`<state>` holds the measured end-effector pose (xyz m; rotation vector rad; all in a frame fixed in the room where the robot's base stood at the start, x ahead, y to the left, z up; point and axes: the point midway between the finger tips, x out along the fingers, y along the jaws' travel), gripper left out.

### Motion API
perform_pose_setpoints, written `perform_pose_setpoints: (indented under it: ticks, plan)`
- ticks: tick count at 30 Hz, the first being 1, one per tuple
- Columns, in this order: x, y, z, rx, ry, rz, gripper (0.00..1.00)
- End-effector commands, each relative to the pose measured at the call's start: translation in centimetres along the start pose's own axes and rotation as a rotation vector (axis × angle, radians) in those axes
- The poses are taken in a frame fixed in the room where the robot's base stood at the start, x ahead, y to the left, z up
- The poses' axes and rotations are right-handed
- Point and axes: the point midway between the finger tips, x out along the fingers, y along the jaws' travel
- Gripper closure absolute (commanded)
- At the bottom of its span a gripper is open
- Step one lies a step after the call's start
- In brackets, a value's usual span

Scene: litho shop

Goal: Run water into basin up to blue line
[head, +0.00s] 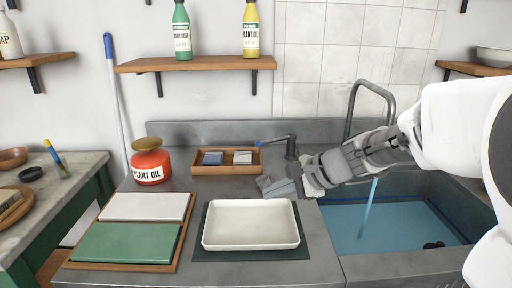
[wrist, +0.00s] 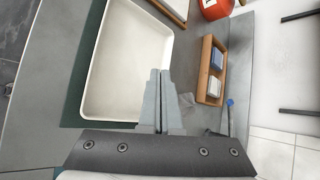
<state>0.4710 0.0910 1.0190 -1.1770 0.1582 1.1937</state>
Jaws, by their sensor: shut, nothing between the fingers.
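The basin (head: 352,270) is a grey metal sink at the right, holding blue water (head: 390,232). A stream of water (head: 369,205) falls into it from the tall curved tap (head: 388,92), whose lower part is behind my arm. A dark blue line seems to run along the inner wall just above the water; the exact gap is hard to tell. A lever with a blue tip (head: 258,144) reaches left from a dark post; its blue tip (wrist: 230,103) also shows in the wrist view. My gripper (head: 268,188) is shut and empty, left of the basin, near the white tray and apart from the lever.
The white tray (head: 250,247) lies on a dark green mat below my gripper. A wooden tray (head: 183,169) with two small blocks stands behind. A red plant oil can (head: 150,166) and white and green slabs are at left. A dark object (head: 433,245) sits at the basin's front right.

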Motion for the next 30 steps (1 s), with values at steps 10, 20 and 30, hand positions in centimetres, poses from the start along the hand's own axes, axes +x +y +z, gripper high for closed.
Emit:
perform_pose_setpoints:
  ticks: [10, 20, 30]
  plan:
    - [3.3, -7.4, -9.0, 0.604, -0.199, -0.31, 1.0]
    - [3.2, -11.1, -18.0, 1.013, -0.351, -0.563, 1.0]
    - [5.1, -12.9, -19.2, 1.062, -0.374, -0.596, 1.0]
